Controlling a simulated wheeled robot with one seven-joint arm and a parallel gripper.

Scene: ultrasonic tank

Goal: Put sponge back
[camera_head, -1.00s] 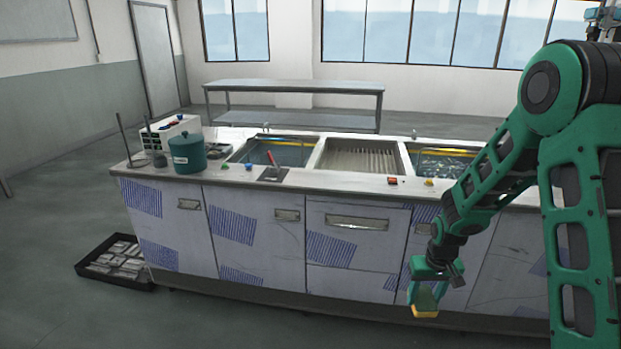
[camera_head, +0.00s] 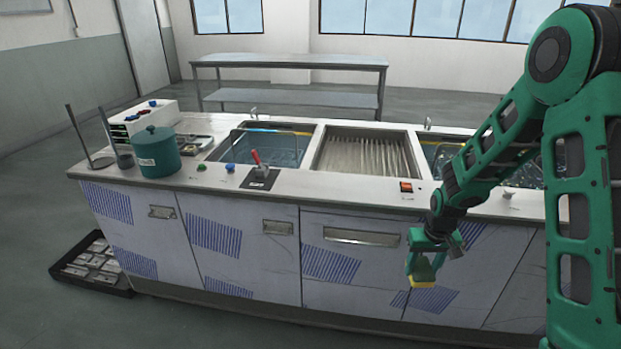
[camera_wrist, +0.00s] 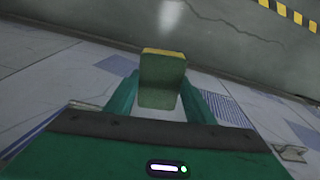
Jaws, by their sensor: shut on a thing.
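A sponge (camera_head: 423,279), yellow on one side and green on the other, is held by my gripper (camera_head: 422,262) in front of the bench's cabinet doors, below the countertop. In the wrist view the sponge (camera_wrist: 162,80) stands between the two green fingers of my gripper (camera_wrist: 160,98), which are shut on it. The fingers hide part of its sides.
The bench (camera_head: 300,200) has inset tanks, a red lever (camera_head: 256,160), a red switch (camera_head: 405,187) and several small knobs on its top. A teal pot (camera_head: 157,152) and a white rack (camera_head: 140,117) stand at its left end. A black crate (camera_head: 92,264) lies on the floor at left. An empty-looking table (camera_head: 290,62) stands behind.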

